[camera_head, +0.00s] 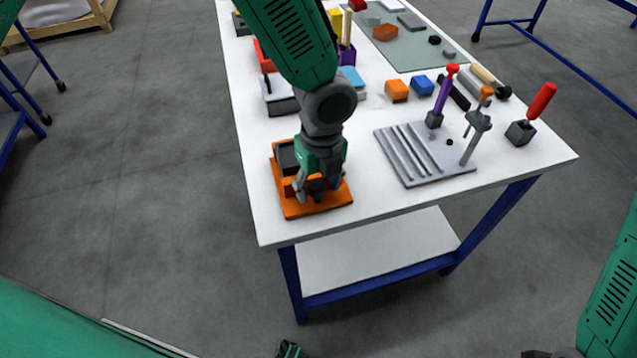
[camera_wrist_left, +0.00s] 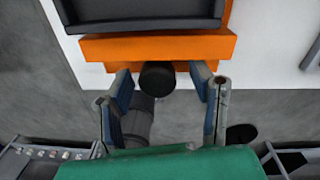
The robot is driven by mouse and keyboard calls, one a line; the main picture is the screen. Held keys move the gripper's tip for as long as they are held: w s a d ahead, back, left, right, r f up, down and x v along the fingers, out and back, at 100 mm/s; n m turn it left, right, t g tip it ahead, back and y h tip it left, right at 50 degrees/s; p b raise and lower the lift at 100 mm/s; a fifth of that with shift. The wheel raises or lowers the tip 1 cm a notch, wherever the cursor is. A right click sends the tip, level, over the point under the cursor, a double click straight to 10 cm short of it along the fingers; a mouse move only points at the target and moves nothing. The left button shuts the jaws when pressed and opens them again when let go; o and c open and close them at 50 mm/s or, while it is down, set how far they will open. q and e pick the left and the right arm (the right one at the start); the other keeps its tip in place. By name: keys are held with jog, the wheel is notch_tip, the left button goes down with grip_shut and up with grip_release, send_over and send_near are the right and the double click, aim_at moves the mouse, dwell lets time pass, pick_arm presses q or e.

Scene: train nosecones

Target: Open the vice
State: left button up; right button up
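The vice is an orange block on an orange base plate (camera_head: 318,205) with a dark grey jaw (camera_head: 287,157), at the table's near left corner. In the left wrist view its orange body (camera_wrist_left: 160,46) and dark grey jaw (camera_wrist_left: 140,18) fill the top. A round black handle end (camera_wrist_left: 157,77) sticks out from the orange side. My left gripper (camera_head: 317,193) is low over the vice's near side. In the left wrist view its fingers (camera_wrist_left: 165,90) are apart, one on each side of the handle end, with gaps; contact is not visible.
The white table (camera_head: 370,215) also holds a grey grooved fixture (camera_head: 422,160), a red-handled tool in a dark block (camera_head: 521,132), and orange (camera_head: 396,91) and blue (camera_head: 421,86) blocks. Between vice and fixture the tabletop is clear. Part of my right arm shows at the right edge.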

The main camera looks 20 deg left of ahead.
aim_at(321, 185)
pick_arm(q)
jog(key=shift+r, duration=0.25)
notch_tip(321, 185, up, 11)
jog(key=shift+w+d+r, duration=0.2)
jog(key=shift+w, duration=0.05)
dwell(0.3)
jog(key=shift+s+f, duration=0.1)
